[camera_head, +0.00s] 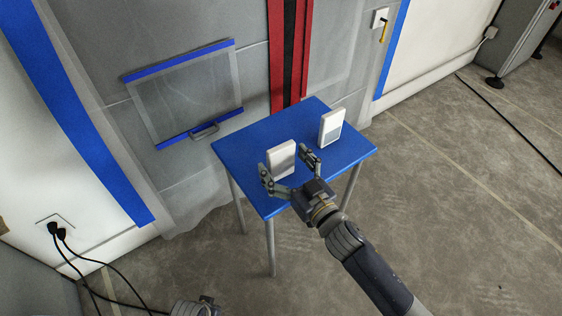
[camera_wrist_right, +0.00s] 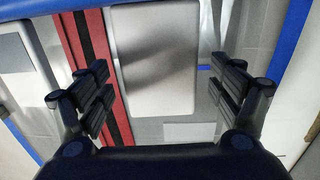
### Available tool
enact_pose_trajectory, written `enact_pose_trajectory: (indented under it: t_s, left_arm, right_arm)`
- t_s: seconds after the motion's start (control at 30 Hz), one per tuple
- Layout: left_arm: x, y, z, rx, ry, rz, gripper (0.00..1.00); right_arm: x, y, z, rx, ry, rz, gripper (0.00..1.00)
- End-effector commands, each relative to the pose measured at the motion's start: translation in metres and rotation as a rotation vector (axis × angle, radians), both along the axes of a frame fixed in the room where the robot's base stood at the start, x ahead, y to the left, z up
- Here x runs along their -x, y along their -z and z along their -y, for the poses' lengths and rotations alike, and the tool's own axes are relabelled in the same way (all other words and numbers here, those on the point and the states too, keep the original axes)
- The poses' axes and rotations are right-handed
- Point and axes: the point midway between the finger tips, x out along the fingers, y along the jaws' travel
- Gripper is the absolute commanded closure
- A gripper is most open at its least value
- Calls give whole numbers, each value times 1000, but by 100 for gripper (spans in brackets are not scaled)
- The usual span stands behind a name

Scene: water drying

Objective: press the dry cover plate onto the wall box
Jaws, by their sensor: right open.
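Two white cover plates stand upright on the blue table (camera_head: 240,150), the left plate (camera_head: 281,160) and the right plate (camera_head: 331,127). I cannot tell which one is dry. My right gripper (camera_head: 288,171) is open at the left plate's near side, with a finger to either side. In the right wrist view the left plate (camera_wrist_right: 155,60) stands between the spread fingers, with gaps on both sides and a grey shade across its face. The right plate (camera_wrist_right: 22,72) shows at the left there. A small white box (camera_head: 380,18) with a yellow part is on the back wall.
A sheet with blue tape (camera_head: 185,92) and a handle hangs on the wall behind the table. A red and black strip (camera_head: 289,50) runs down that wall. Black plugs (camera_head: 57,230) with cords are at the left wall socket. The floor right of the table is open.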

Motion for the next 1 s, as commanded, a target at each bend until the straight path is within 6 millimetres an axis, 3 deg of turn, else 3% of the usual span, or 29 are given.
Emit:
enact_pose_trajectory:
  t_s: [0.2, 0.4, 1.0]
  left_arm:
    - [0, 0, 0, 0, 0, -1, 100]
    - [0, 0, -1, -1, 0, -1, 100]
    - [3, 4, -1, 0, 1, 2, 100]
  right_arm:
    - [0, 0, 0, 1, 0, -1, 16]
    - [0, 0, 0, 1, 0, -1, 62]
    - [0, -9, 0, 1, 1, 1, 62]
